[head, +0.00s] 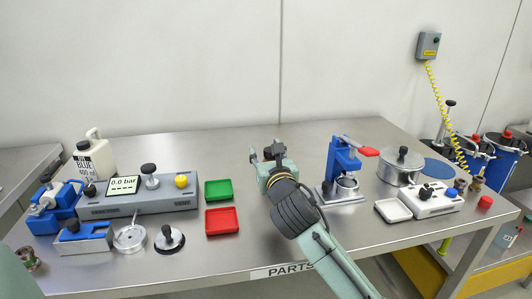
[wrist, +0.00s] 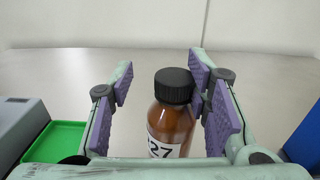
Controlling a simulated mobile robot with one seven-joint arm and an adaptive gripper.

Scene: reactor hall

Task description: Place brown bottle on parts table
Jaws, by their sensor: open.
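The brown bottle (wrist: 172,120) stands upright between my gripper's open fingers in the wrist view. It has a black cap and a white label reading "27". It is close to the right finger pad, and a wider gap shows on its left; I cannot tell if the right pad touches it. My gripper (wrist: 165,95) has purple pads and is open. In the head view my gripper (head: 266,152) is low over the middle of the parts table (head: 290,250), a grey metal top marked "PARTS". There the bottle is mostly or fully hidden by the gripper.
Left of my gripper are a green tray (head: 218,190), a red tray (head: 222,221) and a pressure gauge unit (head: 138,200). A blue press (head: 342,170) stands close on the right, with a metal pot (head: 400,167) beyond. The table behind my gripper is clear.

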